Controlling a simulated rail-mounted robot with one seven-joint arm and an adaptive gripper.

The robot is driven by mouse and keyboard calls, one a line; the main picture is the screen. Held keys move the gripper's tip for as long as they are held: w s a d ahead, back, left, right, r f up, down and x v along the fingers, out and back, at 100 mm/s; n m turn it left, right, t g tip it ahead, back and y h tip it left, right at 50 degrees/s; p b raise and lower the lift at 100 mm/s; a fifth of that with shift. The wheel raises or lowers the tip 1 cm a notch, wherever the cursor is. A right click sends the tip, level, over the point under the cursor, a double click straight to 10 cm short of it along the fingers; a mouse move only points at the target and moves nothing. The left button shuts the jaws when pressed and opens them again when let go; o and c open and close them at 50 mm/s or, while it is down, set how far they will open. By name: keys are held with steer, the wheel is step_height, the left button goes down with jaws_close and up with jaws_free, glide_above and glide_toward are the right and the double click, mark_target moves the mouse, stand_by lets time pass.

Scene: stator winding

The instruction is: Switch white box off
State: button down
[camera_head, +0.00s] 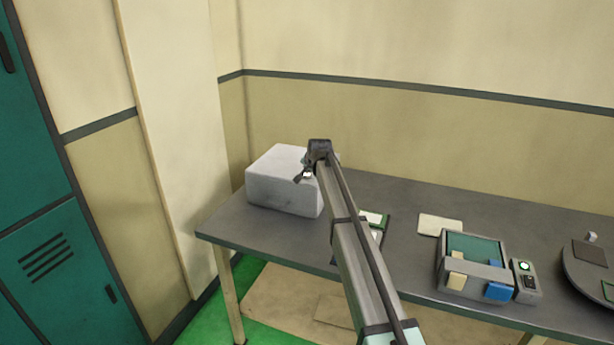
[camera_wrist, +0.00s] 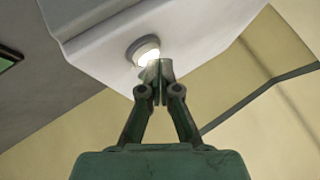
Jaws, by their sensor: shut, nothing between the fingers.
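The white box (camera_head: 278,184) stands at the left end of the grey table in the head view. In the wrist view the white box (camera_wrist: 200,30) fills the top, and a round button (camera_wrist: 144,50) with a grey rim glows white on its face. My gripper (camera_wrist: 158,68) is shut and empty, with its fingertips at the lower right edge of the glowing button. They overlap its edge in the picture; I cannot tell whether they touch it. In the head view my gripper (camera_head: 302,178) is at the right side of the box, and my arm hides part of that side.
The grey table (camera_head: 400,195) runs to the right along the wall. On it are a white card (camera_head: 440,225), a grey device with a teal top (camera_head: 472,250), a small unit with a lit green button (camera_head: 524,267) and a round dark stand (camera_head: 585,270). Green lockers (camera_head: 50,250) stand left.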

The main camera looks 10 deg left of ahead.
mark_target(308, 175)
steer(key=shift+f, duration=0.2)
steer(key=shift+r, duration=0.85)
step_height(308, 175, up, 6)
steer(key=p, duration=0.1)
steer(key=shift+p, duration=0.4)
stand_by(0.3)
stand_by(1.4)
